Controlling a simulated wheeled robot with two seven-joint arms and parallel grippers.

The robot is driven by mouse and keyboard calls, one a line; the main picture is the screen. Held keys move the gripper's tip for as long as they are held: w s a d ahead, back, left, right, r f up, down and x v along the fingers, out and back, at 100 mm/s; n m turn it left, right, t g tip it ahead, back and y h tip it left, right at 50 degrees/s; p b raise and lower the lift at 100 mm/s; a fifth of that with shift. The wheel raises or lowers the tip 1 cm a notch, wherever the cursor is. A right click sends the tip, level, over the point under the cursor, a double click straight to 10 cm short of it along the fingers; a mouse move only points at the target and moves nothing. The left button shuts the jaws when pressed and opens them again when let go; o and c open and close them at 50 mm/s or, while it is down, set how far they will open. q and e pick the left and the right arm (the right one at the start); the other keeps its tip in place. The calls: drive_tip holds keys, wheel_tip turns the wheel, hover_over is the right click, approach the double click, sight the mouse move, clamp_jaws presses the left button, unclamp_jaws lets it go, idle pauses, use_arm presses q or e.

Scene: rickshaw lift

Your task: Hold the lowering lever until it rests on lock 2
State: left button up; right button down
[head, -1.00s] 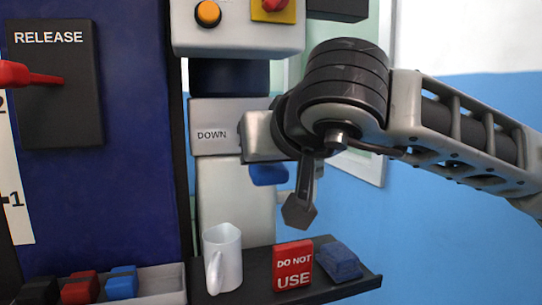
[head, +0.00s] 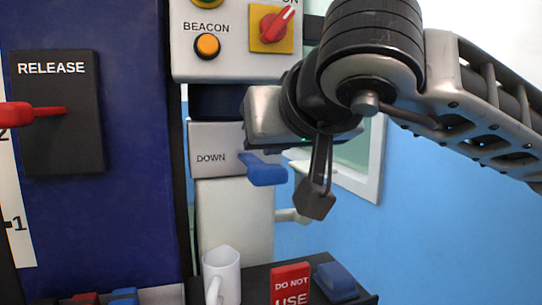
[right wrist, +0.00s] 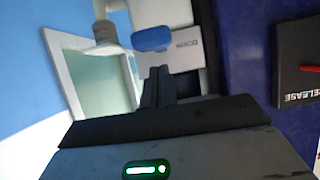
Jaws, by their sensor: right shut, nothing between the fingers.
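The lowering lever is a blue handle (head: 264,170) on the grey DOWN box (head: 210,158). It also shows in the right wrist view (right wrist: 151,39), just beyond my fingertips. My right gripper (head: 315,203) hangs to the right of the lever and slightly lower in the head view, shut and empty. Its closed fingers (right wrist: 157,72) point toward the lever in the right wrist view, with no clear contact visible. A white scale (head: 17,240) with marks 1 and 2 stands at the far left. The lock itself is not visible. My left gripper is out of view.
A red lever (head: 30,113) sits on the RELEASE panel (head: 58,85). A control box with an orange BEACON button (head: 207,45) is above. The shelf below holds a white mug (head: 222,272), a red DO NOT USE block (head: 291,284) and a blue block (head: 336,280).

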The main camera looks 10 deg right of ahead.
drive_tip(key=v, duration=0.7)
drive_tip(key=shift+r, duration=0.25)
drive_tip(key=shift+w, duration=0.2)
